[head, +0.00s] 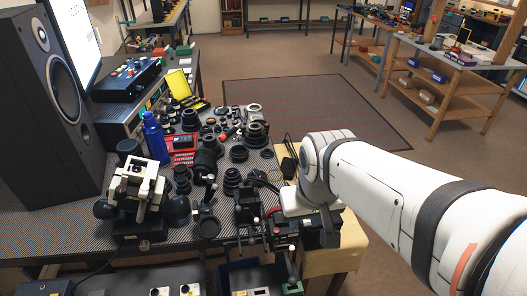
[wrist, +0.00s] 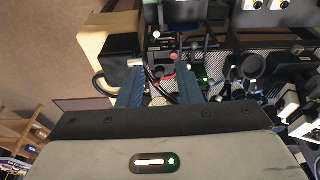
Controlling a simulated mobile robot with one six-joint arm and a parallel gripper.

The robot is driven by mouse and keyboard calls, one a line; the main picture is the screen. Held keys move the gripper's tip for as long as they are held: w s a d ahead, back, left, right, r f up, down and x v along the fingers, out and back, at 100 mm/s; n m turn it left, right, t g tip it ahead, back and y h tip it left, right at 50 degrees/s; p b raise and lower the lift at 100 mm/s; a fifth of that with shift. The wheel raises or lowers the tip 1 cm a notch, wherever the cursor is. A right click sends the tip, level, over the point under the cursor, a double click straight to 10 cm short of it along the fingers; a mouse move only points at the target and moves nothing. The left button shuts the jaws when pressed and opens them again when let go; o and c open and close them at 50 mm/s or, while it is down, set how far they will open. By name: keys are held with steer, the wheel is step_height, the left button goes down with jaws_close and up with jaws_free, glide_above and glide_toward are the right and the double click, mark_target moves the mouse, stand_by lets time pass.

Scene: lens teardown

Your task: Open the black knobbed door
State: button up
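My gripper (wrist: 159,68) is open in the wrist view, with its two blue-grey fingers apart. Cables and small parts show beyond and between the fingers, and I see nothing clamped. In the head view my arm reaches in from the right to the bench's near right corner, where its dark end blends with black parts. A dark panel (wrist: 172,14) with a small pale round knob (wrist: 156,34) shows at the top of the wrist view, beyond the fingertips. I cannot tell for certain that it is the black knobbed door. No opened door is clearly visible.
The bench (head: 62,232) is crowded with lens parts, a blue bottle (head: 155,138) and a white-topped device (head: 137,185). A black speaker (head: 45,100) stands at left. A yellow stool (head: 333,262) is beside the bench. The floor mat (head: 310,105) behind is clear.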

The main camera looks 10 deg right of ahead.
steer(key=shift+w, duration=0.1)
steer(key=w+f+m+g+b, duration=0.1)
steer(key=w+f+m+b, duration=0.1)
steer(key=w+m, duration=0.1)
steer(key=w+f+m+b, duration=0.2)
steer(key=w+m, duration=0.1)
steer(key=w, duration=0.3)
steer(key=w+d+f+m+g+b, duration=0.1)
steer(key=w+f+m+b, duration=0.1)
steer(key=w, duration=0.3)
steer(key=shift+f+m+g, duration=0.3)
steer(key=shift+f+m, duration=0.1)
steer(key=shift+f, duration=0.2)
steer(key=shift+w+f, duration=0.15)
steer(key=shift+f, duration=0.1)
step_height(320, 180, down, 7)
steer(key=shift+f+b, duration=0.15)
steer(key=shift+b, duration=0.35)
steer(key=shift+c, duration=0.4)
jaws_close()
